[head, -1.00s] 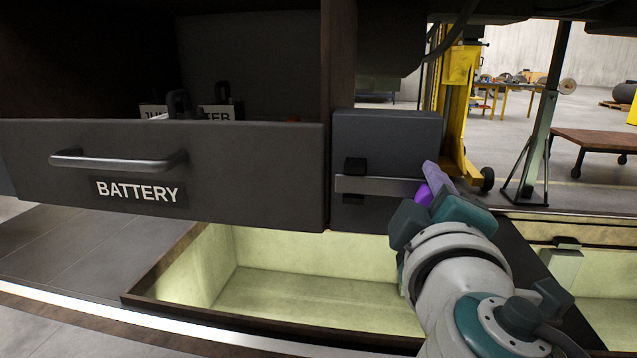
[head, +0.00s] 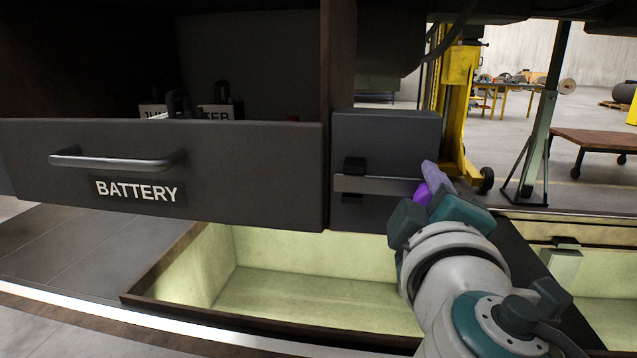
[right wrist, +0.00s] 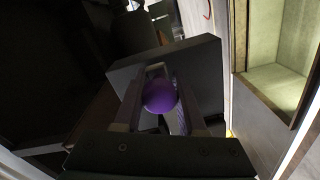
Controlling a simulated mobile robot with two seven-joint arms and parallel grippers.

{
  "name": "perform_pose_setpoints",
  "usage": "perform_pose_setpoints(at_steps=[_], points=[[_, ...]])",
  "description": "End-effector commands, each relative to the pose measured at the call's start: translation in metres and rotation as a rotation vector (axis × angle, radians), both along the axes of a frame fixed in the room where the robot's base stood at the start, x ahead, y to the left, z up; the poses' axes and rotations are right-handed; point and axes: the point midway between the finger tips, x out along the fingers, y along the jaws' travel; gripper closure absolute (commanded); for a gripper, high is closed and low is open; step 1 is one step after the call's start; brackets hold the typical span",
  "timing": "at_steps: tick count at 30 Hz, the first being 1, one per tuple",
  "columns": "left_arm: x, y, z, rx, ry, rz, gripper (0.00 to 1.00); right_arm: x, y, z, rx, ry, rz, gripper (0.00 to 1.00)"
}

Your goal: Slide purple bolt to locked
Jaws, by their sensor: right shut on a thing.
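The purple bolt knob (head: 422,194) sits at the right end of a flat metal bolt bar (head: 375,185) on a dark grey box. The bar passes through a black bracket (head: 354,178) on the box's face. My right gripper (head: 430,185) comes in from the lower right and is shut on the purple knob. In the right wrist view the round purple knob (right wrist: 160,96) lies between the two fingers, with the bar behind it. My left gripper is not in view.
The dark drawer front marked BATTERY (head: 137,190) with a metal handle (head: 118,160) stands left of the box. A lit pit (head: 300,285) lies below. A yellow lifting column (head: 458,90) and a grey jack stand (head: 540,120) stand behind at the right.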

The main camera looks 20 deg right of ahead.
Motion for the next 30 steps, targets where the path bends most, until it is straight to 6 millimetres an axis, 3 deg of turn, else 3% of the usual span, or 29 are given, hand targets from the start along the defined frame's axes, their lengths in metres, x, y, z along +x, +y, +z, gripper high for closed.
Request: perform_pose_setpoints(at_steps=[9,18,19,25,30], points=[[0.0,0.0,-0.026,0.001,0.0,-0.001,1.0,0.025,0.039,0.001,0.009,-0.014,0.0,1.0],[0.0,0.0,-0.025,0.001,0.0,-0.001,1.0,0.026,0.043,0.004,0.006,-0.012,0.005,1.0],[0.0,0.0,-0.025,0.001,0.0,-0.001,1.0,0.026,0.043,0.004,0.005,-0.012,0.005,0.58],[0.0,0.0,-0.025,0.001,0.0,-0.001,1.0,0.026,0.042,0.003,0.003,-0.009,0.004,0.35],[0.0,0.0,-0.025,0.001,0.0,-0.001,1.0,0.025,0.041,0.002,0.002,-0.006,0.002,0.33]])
